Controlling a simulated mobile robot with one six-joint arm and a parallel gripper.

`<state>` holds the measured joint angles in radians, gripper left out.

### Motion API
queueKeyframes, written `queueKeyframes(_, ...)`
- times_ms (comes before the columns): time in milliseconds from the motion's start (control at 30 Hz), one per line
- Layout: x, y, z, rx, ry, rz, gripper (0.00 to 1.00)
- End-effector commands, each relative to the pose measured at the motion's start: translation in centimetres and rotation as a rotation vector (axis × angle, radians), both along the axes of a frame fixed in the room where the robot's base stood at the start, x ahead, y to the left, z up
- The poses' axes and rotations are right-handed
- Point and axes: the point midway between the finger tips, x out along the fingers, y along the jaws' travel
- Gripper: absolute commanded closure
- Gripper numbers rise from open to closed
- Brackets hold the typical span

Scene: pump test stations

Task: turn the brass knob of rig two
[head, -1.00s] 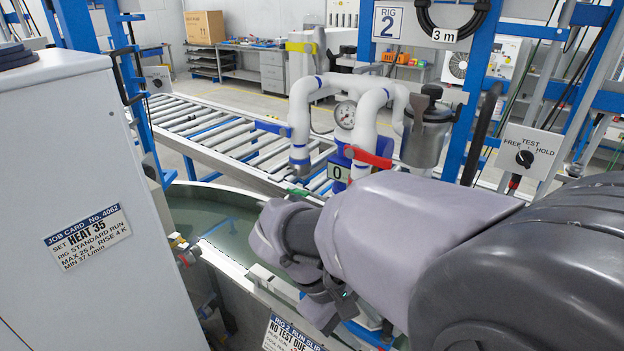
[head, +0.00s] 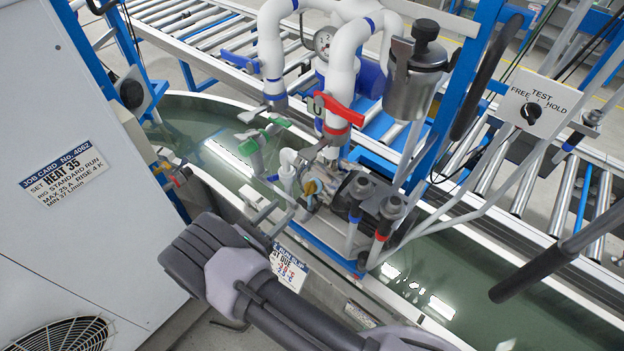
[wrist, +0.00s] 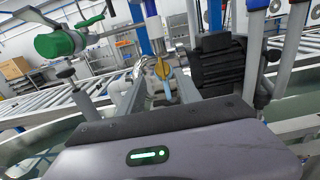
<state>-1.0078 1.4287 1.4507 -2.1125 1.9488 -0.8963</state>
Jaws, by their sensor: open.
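The brass knob (head: 310,187) is a small yellow-gold handle on the pump assembly of rig two, low in the middle of the head view. In the wrist view the brass knob (wrist: 163,68) shows upright, near the centre, just beyond my gripper. My gripper (head: 283,212) is to the lower left of the knob, with its narrow grey fingers pointing up and right towards it. In the wrist view my gripper (wrist: 163,86) is open, its two fingers spread to either side of the line to the knob. A gap seems to remain; contact is not visible.
A green-handled valve (head: 262,135) stands left of the knob, and a red lever (head: 338,112) is above it. A dark motor (wrist: 218,62) is close on the right. The white cabinet (head: 60,250) stands left. A water tank (head: 205,140) lies below the rig.

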Motion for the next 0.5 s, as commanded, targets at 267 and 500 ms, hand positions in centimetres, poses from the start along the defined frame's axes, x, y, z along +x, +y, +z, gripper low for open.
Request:
queueKeyframes(267, 5.6, -4.6, 0.0, 0.0, 0.001, -0.006, 0.59)
queueKeyframes(500, 8.9, -7.1, 0.0, 0.001, 0.001, -0.003, 0.59)
